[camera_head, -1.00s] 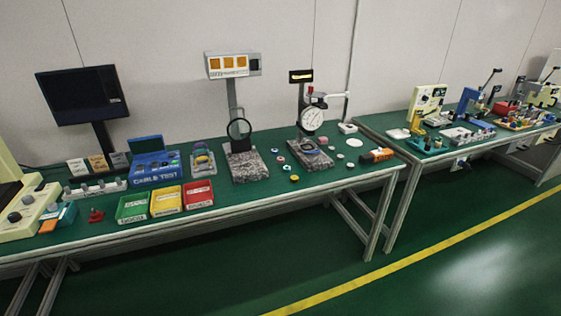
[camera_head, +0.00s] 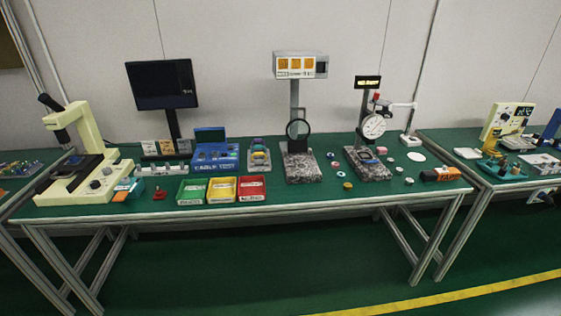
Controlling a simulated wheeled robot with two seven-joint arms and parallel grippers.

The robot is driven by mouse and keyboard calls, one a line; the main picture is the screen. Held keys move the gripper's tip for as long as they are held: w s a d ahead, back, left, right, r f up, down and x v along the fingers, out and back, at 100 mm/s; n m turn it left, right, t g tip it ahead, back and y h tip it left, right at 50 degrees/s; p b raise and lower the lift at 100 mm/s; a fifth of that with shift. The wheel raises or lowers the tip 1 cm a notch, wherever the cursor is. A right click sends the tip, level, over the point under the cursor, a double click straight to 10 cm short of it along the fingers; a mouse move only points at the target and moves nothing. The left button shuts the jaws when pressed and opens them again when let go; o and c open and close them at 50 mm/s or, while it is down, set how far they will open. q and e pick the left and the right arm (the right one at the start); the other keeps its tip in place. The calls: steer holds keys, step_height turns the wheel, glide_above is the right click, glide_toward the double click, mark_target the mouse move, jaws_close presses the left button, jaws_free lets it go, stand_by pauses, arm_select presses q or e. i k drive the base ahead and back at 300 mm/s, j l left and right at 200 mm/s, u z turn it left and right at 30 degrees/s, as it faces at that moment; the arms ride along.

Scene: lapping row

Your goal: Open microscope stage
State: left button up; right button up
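A cream microscope (camera_head: 92,135) with a black eyepiece tube stands at the left end of the middle green-topped table. Its dark stage (camera_head: 78,166) sits low, above the cream base (camera_head: 80,189), which has knobs on its front right. The stage is too small in view to tell its exact position. Neither of my grippers shows in the head view.
The middle table (camera_head: 330,199) carries a monitor (camera_head: 162,84), a blue test box (camera_head: 215,157), green, yellow and red trays (camera_head: 221,190), and two granite-based gauges (camera_head: 301,167). Other tables stand left and right. Green floor in front (camera_head: 250,270) is clear.

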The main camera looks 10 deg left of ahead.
mark_target(88, 159)
steer(key=u, duration=1.95)
steer(key=i+j+z, duration=0.15)
steer(key=i, duration=0.35)
steer(key=i+j+z, duration=0.15)
steer(key=i+j, duration=0.2)
steer(key=i, duration=0.15)
